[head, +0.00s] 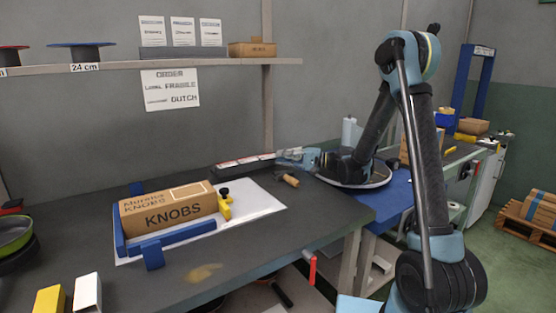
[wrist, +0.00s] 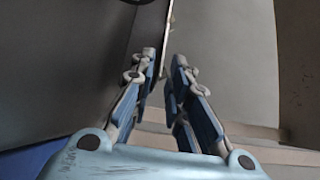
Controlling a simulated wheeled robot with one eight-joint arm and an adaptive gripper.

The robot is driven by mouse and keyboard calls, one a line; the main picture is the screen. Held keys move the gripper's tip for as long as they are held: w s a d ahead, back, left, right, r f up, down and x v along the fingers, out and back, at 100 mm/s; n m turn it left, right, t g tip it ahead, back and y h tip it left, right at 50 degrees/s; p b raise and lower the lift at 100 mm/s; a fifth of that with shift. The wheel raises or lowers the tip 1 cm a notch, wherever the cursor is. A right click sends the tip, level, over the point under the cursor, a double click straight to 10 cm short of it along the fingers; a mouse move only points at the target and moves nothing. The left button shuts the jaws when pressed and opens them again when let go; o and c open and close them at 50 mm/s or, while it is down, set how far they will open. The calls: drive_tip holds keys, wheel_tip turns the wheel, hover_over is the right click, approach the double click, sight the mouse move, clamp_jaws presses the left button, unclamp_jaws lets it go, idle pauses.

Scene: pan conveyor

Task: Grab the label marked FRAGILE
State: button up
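My gripper (head: 284,154) is low over the back of the workbench, pointing left. In the wrist view my gripper (wrist: 165,58) has its two fingers apart with nothing held between them. A long dark holder (head: 243,163) with several pale, partly red pieces lies just left of the fingertips, along the wall. I cannot read any marking on these pieces, so I cannot tell which one says FRAGILE. A white order sheet (head: 170,90) on the wall reads label FRAGILE, language DUTCH.
A cardboard box marked KNOBS (head: 172,215) sits in a blue frame (head: 152,252) on a white board (head: 262,203). A wooden-handled tool (head: 291,181) lies below my gripper. Three printed cards (head: 183,31) stand on the wall shelf (head: 125,66).

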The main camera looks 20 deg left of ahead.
drive_tip(key=shift+a, duration=0.5)
clamp_jaws()
drive_tip(key=shift+r, duration=0.1)
drive_tip(key=shift+r, duration=1.2)
drive_tip(key=d+r, duration=0.2)
drive_tip(key=d, duration=0.5)
drive_tip(key=w+d+r, duration=0.1)
drive_tip(key=d+r, duration=0.2)
drive_tip(key=d, duration=0.4)
